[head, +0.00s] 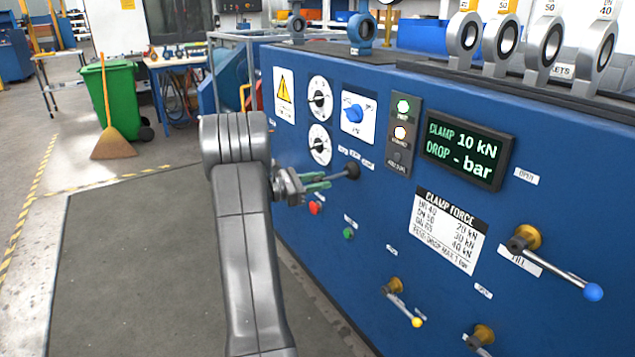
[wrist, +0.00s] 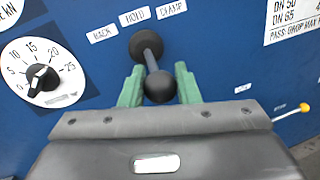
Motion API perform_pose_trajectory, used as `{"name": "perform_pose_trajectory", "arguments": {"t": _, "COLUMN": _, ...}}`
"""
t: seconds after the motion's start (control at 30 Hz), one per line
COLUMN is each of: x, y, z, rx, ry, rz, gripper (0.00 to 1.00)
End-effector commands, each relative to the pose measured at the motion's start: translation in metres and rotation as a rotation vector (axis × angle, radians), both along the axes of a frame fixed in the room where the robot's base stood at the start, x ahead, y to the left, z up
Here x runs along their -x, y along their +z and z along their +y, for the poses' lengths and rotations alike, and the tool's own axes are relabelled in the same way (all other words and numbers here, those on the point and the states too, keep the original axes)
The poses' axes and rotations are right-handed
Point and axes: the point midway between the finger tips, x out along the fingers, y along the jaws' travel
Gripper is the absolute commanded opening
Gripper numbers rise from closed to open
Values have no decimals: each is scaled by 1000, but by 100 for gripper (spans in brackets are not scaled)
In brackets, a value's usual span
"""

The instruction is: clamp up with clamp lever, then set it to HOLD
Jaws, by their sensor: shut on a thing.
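The clamp lever (wrist: 152,62) is a dark rod with a round base on the blue panel and a black ball knob. In the wrist view it sits below the labels BACK, HOLD (wrist: 136,14) and CLAMP. It stands out from the panel; I cannot tell its exact setting. My gripper (wrist: 160,88) has its green fingers on both sides of the ball knob and is shut on it. In the head view my gripper (head: 318,183) is at the lever (head: 342,174). The display (head: 467,148) reads CLAMP 10 kN, DROP - bar.
A red button (head: 315,208) and a green button (head: 349,233) are just below the lever. Dials (head: 320,98) and a blue knob (head: 353,113) are above it. A blue-tipped lever (head: 560,270) and a yellow-tipped lever (head: 405,305) stick out further right.

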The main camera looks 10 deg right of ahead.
Motion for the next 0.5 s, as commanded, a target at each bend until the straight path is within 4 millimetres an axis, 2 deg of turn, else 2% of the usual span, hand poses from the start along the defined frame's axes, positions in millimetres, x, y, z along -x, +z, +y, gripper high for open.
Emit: {"name": "perform_pose_trajectory", "arguments": {"t": 0.5, "x": 32, "y": -3, "z": -21, "rx": 1, "ry": 328, "rz": -4, "gripper": 0}}
